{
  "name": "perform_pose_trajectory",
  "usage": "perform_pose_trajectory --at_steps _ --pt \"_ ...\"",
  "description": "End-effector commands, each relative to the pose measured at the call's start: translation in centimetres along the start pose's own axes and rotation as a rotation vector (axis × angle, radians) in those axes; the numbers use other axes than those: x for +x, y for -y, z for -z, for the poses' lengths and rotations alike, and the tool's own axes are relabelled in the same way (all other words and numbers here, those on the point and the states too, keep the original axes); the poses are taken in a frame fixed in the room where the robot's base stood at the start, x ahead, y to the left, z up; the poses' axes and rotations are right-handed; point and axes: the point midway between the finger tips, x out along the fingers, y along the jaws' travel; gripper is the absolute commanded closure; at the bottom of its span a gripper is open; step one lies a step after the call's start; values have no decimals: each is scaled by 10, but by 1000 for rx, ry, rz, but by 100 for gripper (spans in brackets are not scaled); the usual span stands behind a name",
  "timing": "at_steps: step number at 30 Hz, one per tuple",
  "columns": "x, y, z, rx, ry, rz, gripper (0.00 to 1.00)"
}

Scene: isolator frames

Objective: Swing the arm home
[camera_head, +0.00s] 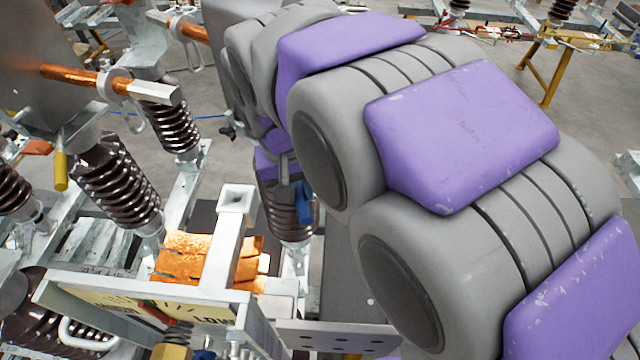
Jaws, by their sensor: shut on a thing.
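My arm, with its grey links and purple pads, runs from the lower right up to the top middle and folds down behind itself. My gripper (288,190) is small and partly hidden beyond the arm, in front of a dark ribbed insulator (284,222). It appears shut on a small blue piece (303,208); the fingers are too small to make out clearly. Whether the blue piece is attached to the frame, I cannot tell.
Ribbed insulators (115,180) and copper bars (85,77) stand on metal frames at the left. A gauge box (150,310) and square post (230,235) are close in front. Yellow-legged frames (545,75) stand behind at right, with open grey floor (490,70) before them.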

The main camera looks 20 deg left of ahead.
Motion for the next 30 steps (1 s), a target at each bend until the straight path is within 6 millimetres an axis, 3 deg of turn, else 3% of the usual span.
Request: perform_pose_trajectory --at_steps 6,12,27,28,30 --pt "-1 29 2 122 16 1 100" --pt "-4 44 4 188 26 2 100" --pt "-4 49 5 213 30 3 100" --pt "-4 49 5 212 30 2 74" --pt "-4 49 5 212 29 3 67"
